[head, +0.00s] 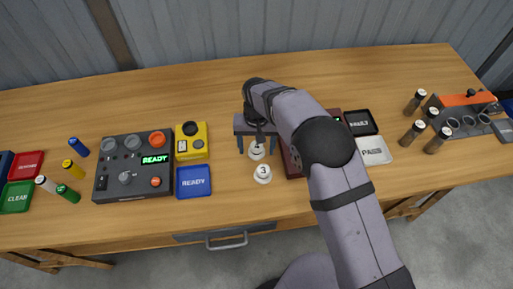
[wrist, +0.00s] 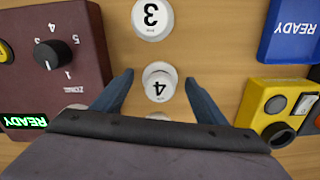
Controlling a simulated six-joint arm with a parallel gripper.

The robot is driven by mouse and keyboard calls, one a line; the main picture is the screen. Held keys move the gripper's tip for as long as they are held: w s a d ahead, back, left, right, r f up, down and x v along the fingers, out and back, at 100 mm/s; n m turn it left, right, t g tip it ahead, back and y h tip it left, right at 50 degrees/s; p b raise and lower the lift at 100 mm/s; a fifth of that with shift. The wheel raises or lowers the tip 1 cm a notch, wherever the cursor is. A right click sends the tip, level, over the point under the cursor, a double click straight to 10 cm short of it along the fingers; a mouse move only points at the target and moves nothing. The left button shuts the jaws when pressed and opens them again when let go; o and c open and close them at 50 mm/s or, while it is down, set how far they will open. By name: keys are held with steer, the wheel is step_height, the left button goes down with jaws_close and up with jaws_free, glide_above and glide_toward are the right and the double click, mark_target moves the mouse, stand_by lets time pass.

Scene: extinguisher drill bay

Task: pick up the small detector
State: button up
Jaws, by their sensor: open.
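White round pieces with numbers on top, which look like small detectors, stand in a row on the wooden table. The one marked 4 (wrist: 158,84) lies between the fingers of my gripper (wrist: 158,80) in the wrist view, with room on both sides. In the head view my gripper (head: 256,148) points down over this piece (head: 257,152). The piece marked 3 (head: 263,173) stands in front of it and is clear of the fingers; it also shows in the wrist view (wrist: 152,18). Another white piece is mostly hidden under my gripper. My gripper is open and empty.
A yellow box (head: 191,141) and blue READY tray (head: 194,181) stand left of the row. A dark red panel (head: 290,160) with a knob stands close on the right, partly behind my arm. A grey control box (head: 134,168) is farther left. Bare wood lies behind.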

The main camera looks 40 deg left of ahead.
steer(key=c, duration=1.1)
steer(key=shift+c, duration=0.2)
